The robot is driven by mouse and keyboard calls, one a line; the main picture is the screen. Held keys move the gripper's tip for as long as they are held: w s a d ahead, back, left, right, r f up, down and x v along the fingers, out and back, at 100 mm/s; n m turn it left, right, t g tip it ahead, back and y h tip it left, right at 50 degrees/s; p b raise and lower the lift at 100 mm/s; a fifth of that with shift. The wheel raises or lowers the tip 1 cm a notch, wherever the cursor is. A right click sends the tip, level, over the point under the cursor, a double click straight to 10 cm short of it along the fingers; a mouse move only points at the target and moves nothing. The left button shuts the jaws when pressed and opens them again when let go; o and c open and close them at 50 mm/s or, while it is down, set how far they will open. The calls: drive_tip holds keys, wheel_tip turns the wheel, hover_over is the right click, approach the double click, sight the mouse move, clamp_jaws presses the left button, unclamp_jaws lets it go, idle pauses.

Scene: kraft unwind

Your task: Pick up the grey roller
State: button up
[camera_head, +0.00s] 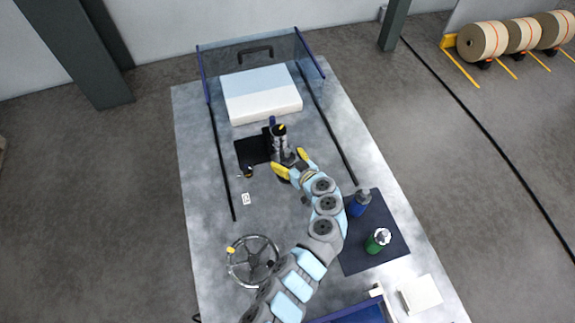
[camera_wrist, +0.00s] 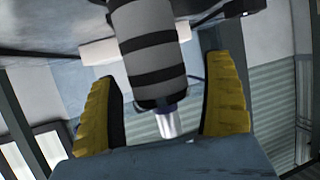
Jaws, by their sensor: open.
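The grey roller (camera_head: 279,146) stands at the right edge of a small black pad (camera_head: 250,153) on the table, with a dark top. In the wrist view the grey roller (camera_wrist: 148,45) is large, with black bands around it, and lies between the two yellow fingers. My gripper (camera_head: 289,168) is at the roller's near side in the head view. My gripper (camera_wrist: 161,72) is open, and a gap shows between each finger and the roller. The roller's lower part is partly hidden by the gripper in the head view.
A small dark item (camera_head: 248,172) and white card (camera_head: 246,199) are left of my gripper. A handwheel (camera_head: 231,266) is nearer.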

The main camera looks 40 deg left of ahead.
drive_tip(key=c, duration=1.4)
drive_tip(key=shift+o, duration=0.2)
